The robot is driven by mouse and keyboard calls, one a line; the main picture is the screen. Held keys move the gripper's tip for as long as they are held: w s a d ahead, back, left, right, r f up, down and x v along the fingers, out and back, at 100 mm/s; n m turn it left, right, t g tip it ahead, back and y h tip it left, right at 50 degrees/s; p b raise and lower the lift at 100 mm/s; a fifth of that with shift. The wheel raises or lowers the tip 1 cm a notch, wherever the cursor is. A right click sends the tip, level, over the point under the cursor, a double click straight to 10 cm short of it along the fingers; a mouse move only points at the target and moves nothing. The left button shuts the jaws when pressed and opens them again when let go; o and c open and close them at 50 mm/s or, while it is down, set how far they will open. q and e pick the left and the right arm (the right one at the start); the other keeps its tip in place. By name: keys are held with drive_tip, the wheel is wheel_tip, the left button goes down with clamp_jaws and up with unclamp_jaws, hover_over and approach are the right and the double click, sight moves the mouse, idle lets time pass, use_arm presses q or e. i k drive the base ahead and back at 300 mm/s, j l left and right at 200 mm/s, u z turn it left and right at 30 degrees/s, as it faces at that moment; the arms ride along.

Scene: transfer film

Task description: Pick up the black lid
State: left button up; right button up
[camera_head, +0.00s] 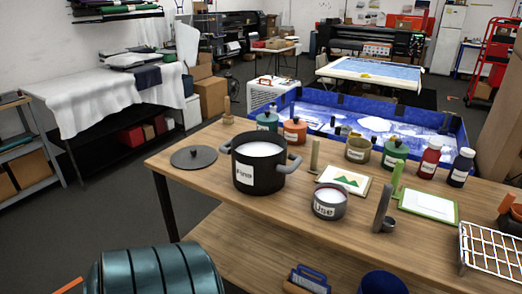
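The black lid (190,159) is a flat, dark round disc with a small knob on top. It lies flat near the left end of the wooden table (345,233), knob up. A large dark pot (263,178) with grey handles and a white label stands to its right, apart from it. The pot is open and filled with white material. Neither of my grippers shows in the head view, so their distance from the lid cannot be told.
A small grey pot (329,202), lidded jars (294,131), bottles (430,158) and a wire rack (492,249) stand to the right. A teal ribbed object (157,272) is at the bottom left. The table around the lid is clear.

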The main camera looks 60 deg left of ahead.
sight(194, 157)
drive_tip(key=u, duration=1.95)
